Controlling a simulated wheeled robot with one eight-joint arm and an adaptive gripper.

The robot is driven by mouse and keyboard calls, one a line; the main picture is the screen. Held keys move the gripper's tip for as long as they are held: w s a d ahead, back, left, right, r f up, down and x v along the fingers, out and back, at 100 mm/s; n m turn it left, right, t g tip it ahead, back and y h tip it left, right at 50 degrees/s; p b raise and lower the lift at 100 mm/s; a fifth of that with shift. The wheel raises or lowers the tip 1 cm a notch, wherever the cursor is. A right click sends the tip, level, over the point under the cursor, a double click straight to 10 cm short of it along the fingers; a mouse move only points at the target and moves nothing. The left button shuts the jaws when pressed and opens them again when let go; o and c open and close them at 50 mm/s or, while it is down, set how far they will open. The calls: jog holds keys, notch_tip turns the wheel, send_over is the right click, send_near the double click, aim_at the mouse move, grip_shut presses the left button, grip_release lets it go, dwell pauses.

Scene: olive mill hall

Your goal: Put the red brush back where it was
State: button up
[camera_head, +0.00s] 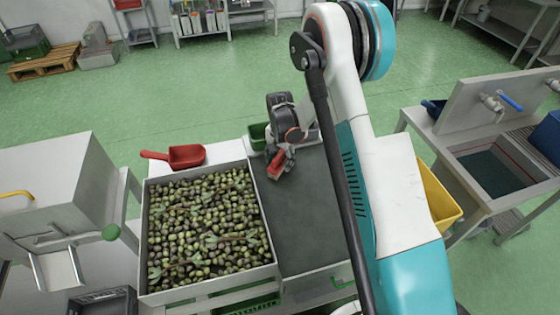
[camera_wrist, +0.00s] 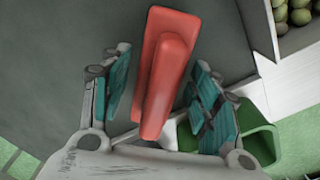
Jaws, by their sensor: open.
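The red brush (camera_head: 275,170) lies on the dark flat surface (camera_head: 305,225) beside the olive crate, near its far end. In the wrist view the brush (camera_wrist: 165,75) lies lengthwise between the two teal-padded fingers. My gripper (camera_head: 280,161) is low over the brush with its jaws open, and it also shows in the wrist view (camera_wrist: 162,88). A gap shows on each side between the fingers and the brush. The underside of the brush is hidden.
The olive crate (camera_head: 143,230) stands left of the dark surface. A red scoop (camera_head: 186,156) lies behind it. A green container (camera_head: 258,137) sits past the surface's far end and shows in the wrist view (camera_wrist: 255,142). A yellow bin (camera_head: 440,195) and a sink bench stand right.

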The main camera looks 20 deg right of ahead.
notch_tip(320, 180, up, 11)
jog(key=shift+f+p, duration=0.1)
jog(key=shift+p, duration=0.9)
jog(key=s+r+n+t, duration=0.2)
jog(key=s+r, duration=0.4)
jog(key=r, duration=0.4)
jog(key=s+r+n+t, duration=0.1)
jog(key=s+r+n, duration=0.1)
jog(key=s+r, duration=0.6)
jog(key=s+r+n+t, duration=0.2)
jog(key=s+r, duration=0.1)
jog(key=s, duration=0.5)
jog(key=s+r+n+t, duration=0.2)
jog(key=s+r+n, duration=0.1)
jog(key=s, duration=0.6)
jog(key=shift+s, duration=0.2)
